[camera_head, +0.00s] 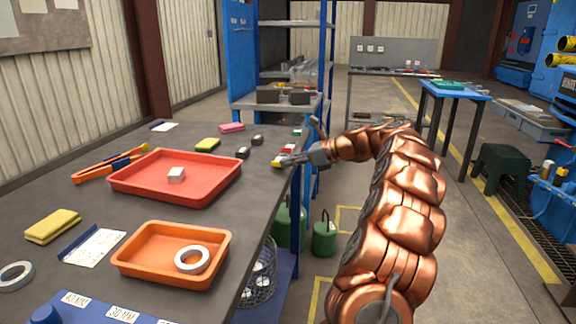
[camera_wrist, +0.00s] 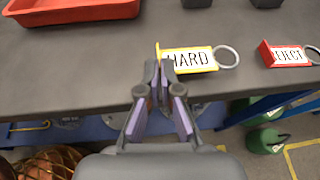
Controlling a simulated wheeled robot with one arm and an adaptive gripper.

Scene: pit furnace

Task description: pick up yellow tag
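The yellow tag (camera_wrist: 187,60) reads "HARD". It lies near the table's edge, with a raised yellow tab at its left end and a metal ring at its right. In the head view the yellow tag (camera_head: 277,162) is small and partly hidden by my gripper (camera_head: 285,160). In the wrist view my gripper (camera_wrist: 159,76) reaches in over the edge. Its fingertips are close together, one on each side of the raised tab, and look shut on it. The tab's lower end is hidden by the fingers. The tag appears to rest on the table.
A red tag (camera_wrist: 286,56) reading "REJECT" lies to the right of the yellow one. A red tray (camera_head: 130,187), an orange tray (camera_head: 150,272) and dark blocks (camera_head: 242,153) are on the table (camera_head: 85,205). A blue shelf rack (camera_head: 242,70) stands behind.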

